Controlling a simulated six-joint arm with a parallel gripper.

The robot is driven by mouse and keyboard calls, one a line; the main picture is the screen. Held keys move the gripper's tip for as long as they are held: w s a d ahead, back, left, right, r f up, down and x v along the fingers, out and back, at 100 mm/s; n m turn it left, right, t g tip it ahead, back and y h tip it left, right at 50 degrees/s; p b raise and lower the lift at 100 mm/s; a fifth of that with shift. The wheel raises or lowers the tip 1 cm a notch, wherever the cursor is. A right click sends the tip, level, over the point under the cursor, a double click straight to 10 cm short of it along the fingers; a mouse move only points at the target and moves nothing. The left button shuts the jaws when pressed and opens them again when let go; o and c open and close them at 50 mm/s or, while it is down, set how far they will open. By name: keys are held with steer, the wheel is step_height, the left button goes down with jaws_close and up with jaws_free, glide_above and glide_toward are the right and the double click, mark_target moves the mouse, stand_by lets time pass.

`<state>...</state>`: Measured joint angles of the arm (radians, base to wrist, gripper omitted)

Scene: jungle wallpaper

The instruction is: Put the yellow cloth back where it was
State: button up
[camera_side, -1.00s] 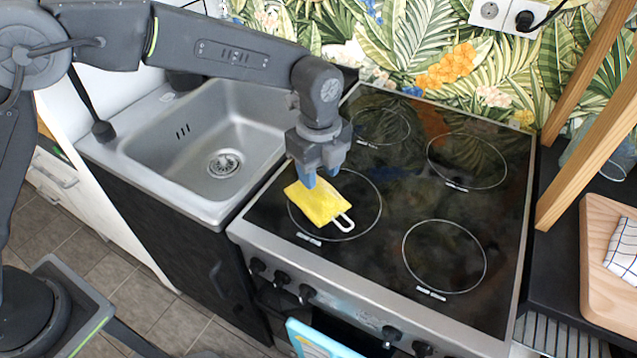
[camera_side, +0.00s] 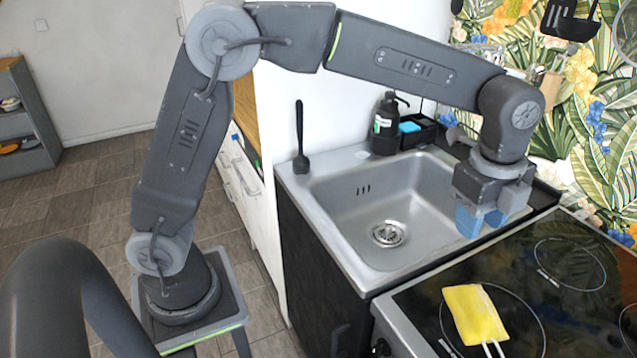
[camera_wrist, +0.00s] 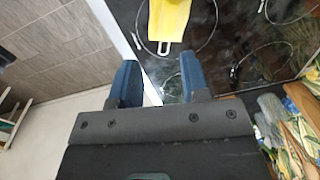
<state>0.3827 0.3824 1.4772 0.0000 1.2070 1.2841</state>
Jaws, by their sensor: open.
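The yellow cloth (camera_side: 474,314) lies on the black stove top over the front left burner ring, with its white loop toward the bottom of the side view. In the wrist view the cloth (camera_wrist: 168,18) shows at the top edge, partly cut off, with the loop below it. My gripper (camera_side: 481,222) is open and empty. It hangs above the seam between sink and stove, apart from the cloth and higher than it. In the wrist view the open fingers of my gripper (camera_wrist: 158,85) have nothing between them.
The stove top (camera_side: 560,318) is otherwise clear. A steel sink (camera_side: 345,203) is to its left. A dark soap bottle (camera_side: 385,125) and a caddy with a blue sponge (camera_side: 410,127) stand behind the sink. A dark brush (camera_side: 300,140) stands at the sink's left corner.

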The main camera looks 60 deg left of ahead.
steer(key=s+a+r+n+t, duration=0.2)
steer(key=s+a+r+n, duration=0.4)
steer(key=s+a+n, duration=0.4)
steer(key=s+a+f+n+t, duration=0.2)
steer(key=s+a+f+n, duration=0.2)
steer(key=s+a+n, duration=0.3)
steer(key=shift+s+a+n+t, duration=0.3)
steer(key=shift+s+n, duration=0.8)
steer(key=shift+s, duration=1.3)
steer(key=shift+d, duration=0.15)
